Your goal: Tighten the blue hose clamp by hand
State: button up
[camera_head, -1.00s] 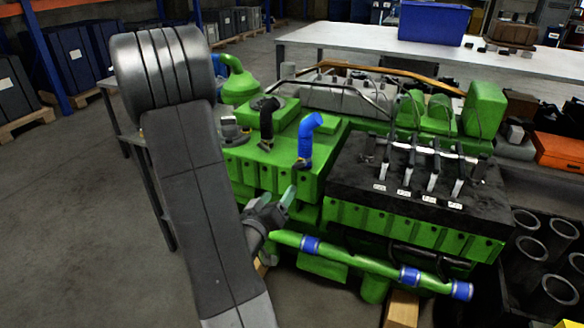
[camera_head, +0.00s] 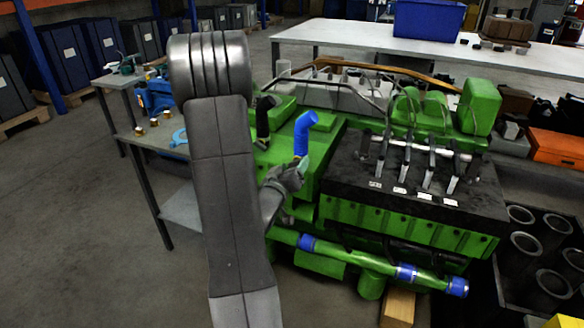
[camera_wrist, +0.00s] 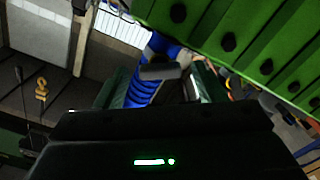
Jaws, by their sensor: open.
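A blue elbow hose (camera_head: 304,132) stands upright on the green engine (camera_head: 345,212). In the head view my gripper (camera_head: 300,166) is at the foot of this hose and hides the place where a clamp would sit. In the wrist view the ribbed blue hose (camera_wrist: 143,92) shows between my open green-tipped fingers (camera_wrist: 163,88), close to the left one. A dark grey bar-like piece (camera_wrist: 160,72) lies across the hose between the fingertips; it may be part of the clamp, but I cannot tell. Contact is not clear.
A black bent hose (camera_head: 264,115) stands just left of the blue one. A green pipe with blue bands (camera_head: 345,255) runs along the engine's front. A side table (camera_head: 150,140) with small parts is at the left; a long bench (camera_head: 350,38) is behind.

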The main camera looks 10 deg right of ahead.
jog(key=shift+c, duration=0.4)
jog(key=c, duration=0.9)
jog(key=m+b, duration=0.1)
jog(key=b, duration=0.1)
jog(key=m+b, duration=0.1)
jog(key=shift+f+m+b, duration=0.2)
jog(key=shift+m+b, duration=0.1)
jog(key=shift+b, duration=0.05)
jog(key=m+b, duration=0.5)
jog(key=shift+b, duration=0.3)
jog(key=shift+m+b, duration=3.35)
jog(key=shift+m, duration=0.95)
